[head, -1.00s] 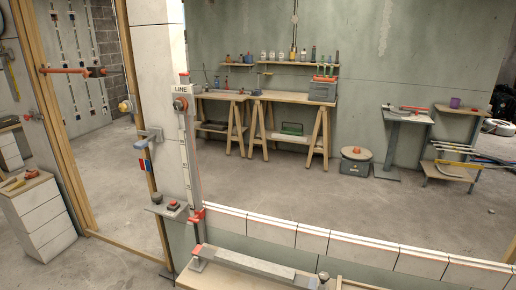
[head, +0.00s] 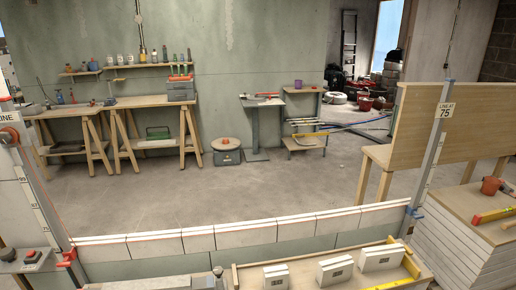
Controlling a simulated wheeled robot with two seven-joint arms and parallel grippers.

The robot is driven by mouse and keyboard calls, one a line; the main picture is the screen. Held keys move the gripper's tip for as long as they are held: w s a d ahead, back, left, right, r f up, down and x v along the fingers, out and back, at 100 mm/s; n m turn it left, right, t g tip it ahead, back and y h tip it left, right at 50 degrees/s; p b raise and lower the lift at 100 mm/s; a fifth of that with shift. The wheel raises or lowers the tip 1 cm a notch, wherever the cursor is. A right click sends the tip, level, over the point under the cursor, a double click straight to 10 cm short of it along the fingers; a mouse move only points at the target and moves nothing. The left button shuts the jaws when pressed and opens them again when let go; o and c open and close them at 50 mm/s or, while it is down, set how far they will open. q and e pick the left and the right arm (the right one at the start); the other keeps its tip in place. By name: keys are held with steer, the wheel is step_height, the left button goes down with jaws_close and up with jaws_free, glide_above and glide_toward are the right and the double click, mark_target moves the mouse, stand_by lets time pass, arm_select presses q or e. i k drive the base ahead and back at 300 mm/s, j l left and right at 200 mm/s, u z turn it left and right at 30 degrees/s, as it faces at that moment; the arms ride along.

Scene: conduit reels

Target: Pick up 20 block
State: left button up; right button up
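Three pale blocks with small dark labels sit in a wooden tray (head: 236,278) at the bottom of the head view. One is the left block (head: 275,278), one the middle block (head: 335,271), one the right block (head: 382,258). The labels are too small to read, so I cannot tell which is the 20 block. The tray's lower part is cut off by the picture edge. Neither of my grippers is in view.
A low wall of pale blocks (head: 240,234) runs behind the tray between two upright posts, the right one (head: 434,150) marked 75. A yellow level (head: 398,285) lies by the tray. A stack of boards (head: 470,250) stands at right. Workbenches stand far back.

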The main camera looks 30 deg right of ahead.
mark_target(388, 257)
steer(key=z, duration=2.05)
